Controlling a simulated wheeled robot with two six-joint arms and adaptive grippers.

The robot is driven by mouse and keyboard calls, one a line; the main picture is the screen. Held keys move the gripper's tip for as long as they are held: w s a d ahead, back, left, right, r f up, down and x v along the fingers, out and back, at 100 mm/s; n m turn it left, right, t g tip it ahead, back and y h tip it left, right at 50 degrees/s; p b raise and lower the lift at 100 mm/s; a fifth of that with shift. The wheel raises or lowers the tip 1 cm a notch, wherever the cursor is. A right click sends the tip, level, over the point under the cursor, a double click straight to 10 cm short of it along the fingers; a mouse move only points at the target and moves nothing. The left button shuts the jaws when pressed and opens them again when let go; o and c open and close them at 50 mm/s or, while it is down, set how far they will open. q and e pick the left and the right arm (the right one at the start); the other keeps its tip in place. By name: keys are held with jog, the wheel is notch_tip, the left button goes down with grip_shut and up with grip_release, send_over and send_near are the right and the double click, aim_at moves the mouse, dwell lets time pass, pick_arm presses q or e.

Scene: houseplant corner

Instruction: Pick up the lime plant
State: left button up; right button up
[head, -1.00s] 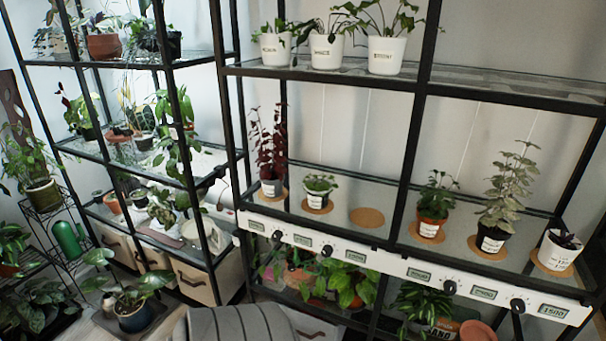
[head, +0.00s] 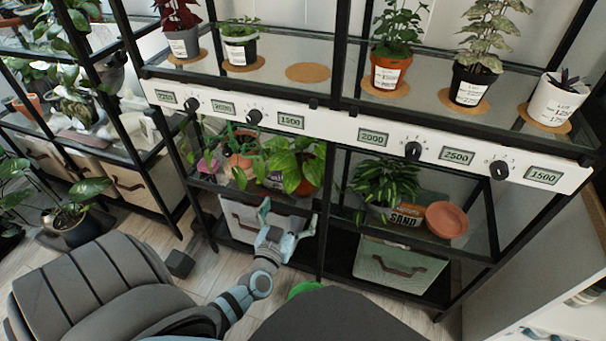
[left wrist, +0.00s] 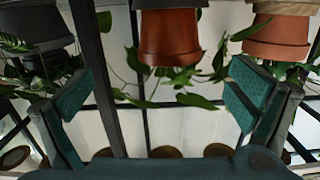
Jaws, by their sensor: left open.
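I cannot tell for sure which plant is the lime plant; the pot labels are too small to read. A bright green leafy plant (head: 293,165) stands in a terracotta pot on the lower shelf, behind and above my left gripper (head: 288,220). That gripper is open and empty, in front of the shelf and touching no plant. In the left wrist view, which looks upside down, the open teal fingers (left wrist: 158,92) are apart, with a terracotta pot (left wrist: 168,38) and trailing leaves between and beyond them. My right gripper is not in view.
The upper shelf holds several potted plants on cork coasters and one bare coaster (head: 308,72). A dial panel (head: 330,124) runs along its front edge. Black rack posts divide the lower shelf. A striped leafy plant (head: 384,180) and an empty terracotta dish (head: 446,219) stand to the right.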

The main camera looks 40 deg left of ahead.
aim_at(298, 179)
pick_arm(q)
jog(key=shift+n+y, duration=0.5)
jog(key=shift+y, duration=0.1)
jog(key=b+x, duration=0.1)
jog(key=x, duration=0.2)
jog(key=r+b+x, duration=0.1)
jog(key=x, duration=0.2)
jog(key=r+b+x, duration=0.1)
jog(key=x, duration=0.3)
jog(key=shift+a+r, duration=0.15)
jog(key=shift+a, duration=0.25)
jog(key=shift+w+a, duration=0.1)
jog(key=shift+w, duration=0.15)
jog(key=b+x, duration=0.3)
jog(key=shift+w+a, duration=0.1)
jog(key=shift+w, duration=0.3)
jog(key=shift+w+a+r, duration=0.1)
jog(key=shift+w+a, duration=0.05)
jog(key=shift+w, duration=0.25)
jog(key=c, duration=1.2)
jog(key=shift+c, duration=0.2)
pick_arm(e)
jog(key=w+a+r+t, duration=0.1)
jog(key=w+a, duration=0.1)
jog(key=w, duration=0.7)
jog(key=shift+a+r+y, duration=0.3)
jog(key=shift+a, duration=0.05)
